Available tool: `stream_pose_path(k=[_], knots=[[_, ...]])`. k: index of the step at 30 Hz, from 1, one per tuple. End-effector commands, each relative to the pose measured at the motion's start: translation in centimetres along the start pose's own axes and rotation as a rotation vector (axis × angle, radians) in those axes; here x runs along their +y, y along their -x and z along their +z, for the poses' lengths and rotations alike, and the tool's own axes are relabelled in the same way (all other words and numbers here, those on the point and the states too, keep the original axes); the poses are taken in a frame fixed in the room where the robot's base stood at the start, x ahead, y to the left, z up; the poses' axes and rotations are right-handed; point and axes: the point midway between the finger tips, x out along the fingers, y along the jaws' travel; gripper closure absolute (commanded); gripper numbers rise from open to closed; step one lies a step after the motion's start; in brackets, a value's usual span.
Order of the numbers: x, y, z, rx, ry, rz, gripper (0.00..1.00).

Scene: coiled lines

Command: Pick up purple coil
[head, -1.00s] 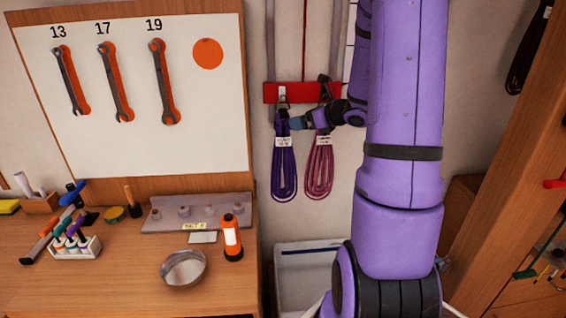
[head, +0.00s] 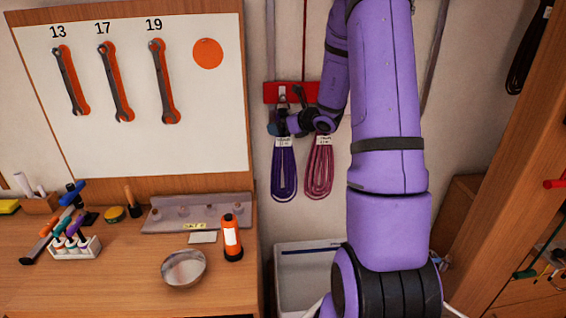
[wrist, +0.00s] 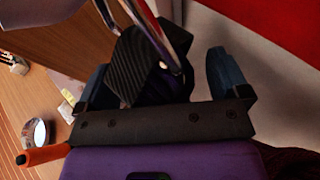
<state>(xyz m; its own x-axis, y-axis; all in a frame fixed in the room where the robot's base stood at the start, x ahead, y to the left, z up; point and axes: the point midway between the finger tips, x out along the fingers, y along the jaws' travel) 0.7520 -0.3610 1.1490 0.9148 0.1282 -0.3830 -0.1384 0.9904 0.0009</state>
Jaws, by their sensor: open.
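The purple coil (head: 284,176) hangs in the head view below the red rail (head: 291,93) on the wall, with a white tag near its top. My gripper (head: 287,125) is at the top of this coil, just under the rail, and partly hides it. In the wrist view my gripper (wrist: 163,82) has its two blue-tipped fingers apart. A dark ribbed piece (wrist: 140,62) and a shiny metal hook (wrist: 158,32) lie between or just in front of the fingers. I cannot tell whether the fingers touch the coil.
A pink coil (head: 319,168) hangs close to the right of the purple one. A pale bin (head: 300,275) is below the coils.

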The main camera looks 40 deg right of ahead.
Motion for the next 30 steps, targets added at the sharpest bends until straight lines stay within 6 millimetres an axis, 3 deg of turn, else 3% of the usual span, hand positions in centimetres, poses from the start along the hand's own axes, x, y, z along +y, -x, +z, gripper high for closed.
stream_pose_path(k=[4, 5, 16, 30], knots=[[0.0, 0.02, 0.02, 0.0, 0.0, 0.0, 0.06], [0.0, 0.03, 0.02, 0.0, 0.0, 0.0, 0.11], [0.0, 0.05, 0.03, 0.0, 0.001, 0.0, 0.96], [-0.1, 0.26, 0.82, -0.003, 0.004, 0.001, 0.98]])
